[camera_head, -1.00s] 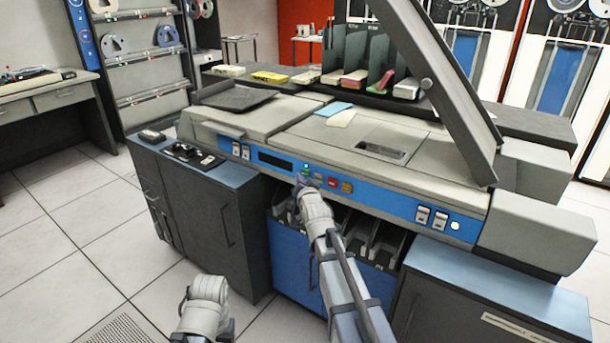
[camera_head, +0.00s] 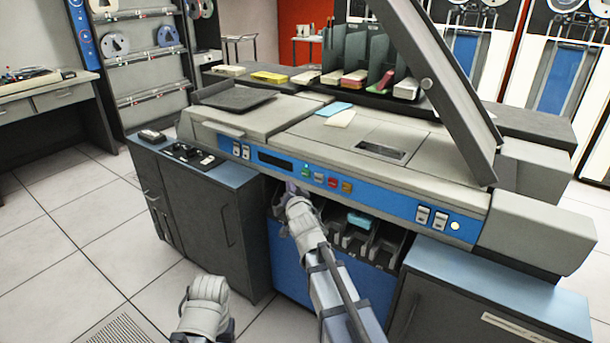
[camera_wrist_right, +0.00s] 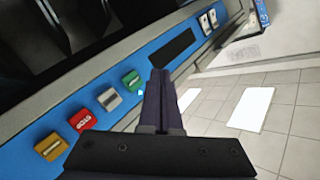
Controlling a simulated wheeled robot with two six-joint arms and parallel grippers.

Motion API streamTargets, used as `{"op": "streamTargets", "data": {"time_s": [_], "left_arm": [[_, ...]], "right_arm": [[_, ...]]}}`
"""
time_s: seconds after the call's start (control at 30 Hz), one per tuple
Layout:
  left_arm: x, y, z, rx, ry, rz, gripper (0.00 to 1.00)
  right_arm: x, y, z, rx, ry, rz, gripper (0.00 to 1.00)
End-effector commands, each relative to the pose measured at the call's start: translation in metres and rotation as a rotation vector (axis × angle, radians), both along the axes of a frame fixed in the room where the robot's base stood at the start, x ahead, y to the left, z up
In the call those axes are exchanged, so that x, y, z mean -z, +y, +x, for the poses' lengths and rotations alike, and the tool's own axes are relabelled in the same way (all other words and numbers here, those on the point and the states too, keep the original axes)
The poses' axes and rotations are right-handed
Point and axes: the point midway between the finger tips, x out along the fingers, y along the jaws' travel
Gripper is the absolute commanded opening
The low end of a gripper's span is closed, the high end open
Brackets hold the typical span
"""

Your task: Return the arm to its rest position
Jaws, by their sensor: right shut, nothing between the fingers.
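My right gripper (camera_head: 292,188) is shut and empty in front of the machine's blue control strip (camera_head: 400,202), a little below and left of the green button (camera_head: 305,171). In the right wrist view its closed dark fingers (camera_wrist_right: 160,85) point along the strip, beside the green button (camera_wrist_right: 131,82); contact cannot be told. A grey button (camera_wrist_right: 109,99), a red one (camera_wrist_right: 83,120) and a yellow one (camera_wrist_right: 52,147) follow. A white link of my left arm (camera_head: 205,305) shows at the bottom; the left fingers are not visible.
Open pockets under the strip lie right of my right wrist; one holds light blue cards (camera_head: 362,220). A dark cabinet (camera_head: 215,225) stands left, a blue-topped one (camera_head: 500,285) right. A raised grey lid (camera_head: 435,80) slants above the machine. Floor is clear at left.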

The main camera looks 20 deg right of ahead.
Motion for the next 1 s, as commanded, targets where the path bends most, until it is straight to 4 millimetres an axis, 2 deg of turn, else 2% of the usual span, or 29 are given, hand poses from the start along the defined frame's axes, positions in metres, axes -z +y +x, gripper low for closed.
{"op": "streamTargets", "data": {"time_s": [0.47, 0.57, 0.63, 0.77, 0.87, 1.0], "left_arm": [[0.000, 0.000, 0.000, 0.000, 0.000, 0.000, 0.71], [-0.010, 0.000, 0.000, 0.000, 0.000, 0.000, 0.71], [-0.027, 0.000, 0.000, 0.000, 0.000, 0.000, 0.71], [-0.071, 0.000, 0.000, 0.000, 0.000, 0.000, 0.71], [-0.106, 0.000, 0.000, 0.000, 0.000, 0.000, 0.71], [-0.151, 0.000, 0.000, -0.001, 0.000, 0.000, 0.71]], "right_arm": [[0.000, 0.000, 0.000, 0.000, 0.000, 0.000, 0.00], [-0.004, 0.004, -0.004, 0.001, 0.032, -0.014, 0.00], [-0.007, 0.013, -0.012, 0.000, 0.097, -0.044, 0.00], [-0.008, 0.039, -0.045, -0.026, 0.322, -0.148, 0.00], [-0.006, 0.065, -0.083, -0.090, 0.530, -0.249, 0.00], [-0.008, 0.099, -0.150, -0.237, 0.820, -0.388, 0.00]]}}
